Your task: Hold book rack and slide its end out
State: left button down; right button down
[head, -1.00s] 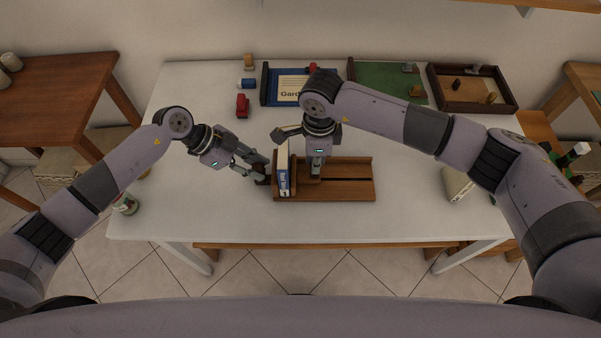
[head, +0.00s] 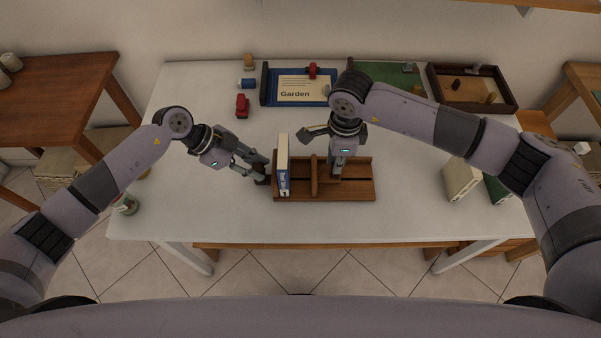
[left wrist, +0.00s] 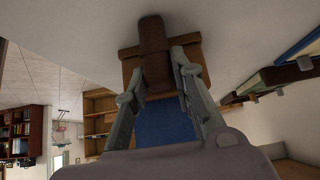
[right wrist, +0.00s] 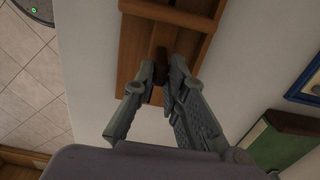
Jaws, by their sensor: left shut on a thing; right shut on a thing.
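The wooden book rack (head: 357,190) stands on the white table in the head view, with a long slot along its base. A white and blue book (head: 283,168) stands upright at its left end. The sliding end (head: 314,176) is an upright wooden plate right of the book, with a gap between them. My left gripper (head: 263,174) is shut on the rack's left end, also seen in the left wrist view (left wrist: 155,70). My right gripper (head: 335,176) is shut on a dark part of the sliding end, seen in the right wrist view (right wrist: 160,70); my arm hides some of it.
A cream book (head: 460,180) and a green book (head: 497,189) stand on the table at right. A blue tray (head: 266,90) with a Garden card, a green board (head: 385,76) and a brown tray (head: 470,106) lie at the back. A red object (head: 242,105) lies at left.

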jog(key=shift+d, duration=2.95)
jog(key=c, duration=1.5)
grip_release()
jog(key=shift+c, duration=0.2)
jog(key=shift+r, duration=0.15)
notch_tip(320, 180, up, 12)
